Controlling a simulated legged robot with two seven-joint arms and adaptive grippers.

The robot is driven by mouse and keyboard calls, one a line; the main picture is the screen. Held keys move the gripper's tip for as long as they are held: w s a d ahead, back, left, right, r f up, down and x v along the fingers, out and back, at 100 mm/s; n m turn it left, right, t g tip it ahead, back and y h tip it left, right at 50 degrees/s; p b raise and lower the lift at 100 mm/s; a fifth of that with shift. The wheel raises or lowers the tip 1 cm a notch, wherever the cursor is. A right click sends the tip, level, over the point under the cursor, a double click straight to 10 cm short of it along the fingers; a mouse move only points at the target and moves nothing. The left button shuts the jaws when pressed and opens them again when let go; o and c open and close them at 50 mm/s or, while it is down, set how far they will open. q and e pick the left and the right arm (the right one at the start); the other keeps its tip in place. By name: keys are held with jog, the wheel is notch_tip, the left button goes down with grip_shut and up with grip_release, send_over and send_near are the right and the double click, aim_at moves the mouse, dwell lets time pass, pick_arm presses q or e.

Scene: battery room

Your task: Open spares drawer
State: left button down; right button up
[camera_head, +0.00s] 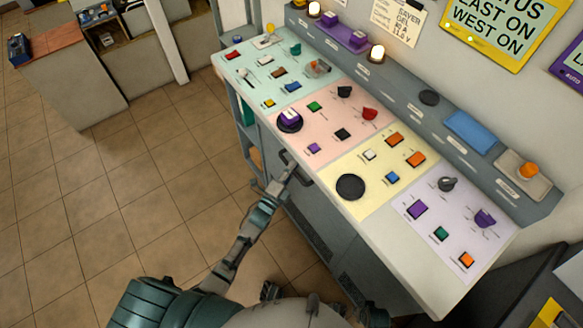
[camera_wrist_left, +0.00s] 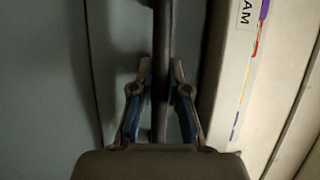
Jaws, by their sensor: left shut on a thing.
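A dark bar handle (camera_head: 305,181) sits on the grey front of the console, just under the edge of its sloped panel. My left gripper (camera_head: 289,168) reaches up to it and is shut on it. In the left wrist view the handle (camera_wrist_left: 162,25) runs upright between the two fingers of the left gripper (camera_wrist_left: 161,72), with a finger on each side. The drawer front (camera_head: 316,207) is partly hidden by my arm, and I see no clear gap around it. My right gripper is not in view.
The console panel (camera_head: 332,198) carries several coloured buttons and knobs above the handle. Tiled floor (camera_head: 150,185) lies clear to the left. A counter (camera_head: 70,85) stands at the back left. A dark cabinet (camera_head: 510,295) stands at the lower right.

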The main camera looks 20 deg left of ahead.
pick_arm(q)
jog(key=shift+a+f, duration=0.1)
jog(key=shift+s, duration=0.1)
jog(key=s+a+p, duration=0.5)
jog(key=s+a, duration=0.9)
jog(key=s, duration=0.4)
jog(key=shift+f+p, duration=0.15)
jog(key=shift+p, duration=0.15)
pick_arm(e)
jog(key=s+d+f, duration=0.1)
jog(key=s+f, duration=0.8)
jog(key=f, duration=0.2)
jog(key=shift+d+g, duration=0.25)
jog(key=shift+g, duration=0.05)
pick_arm(q)
jog(key=shift+s, duration=0.1)
jog(key=c, duration=1.1)
grip_release()
jog(key=shift+c, duration=0.2)
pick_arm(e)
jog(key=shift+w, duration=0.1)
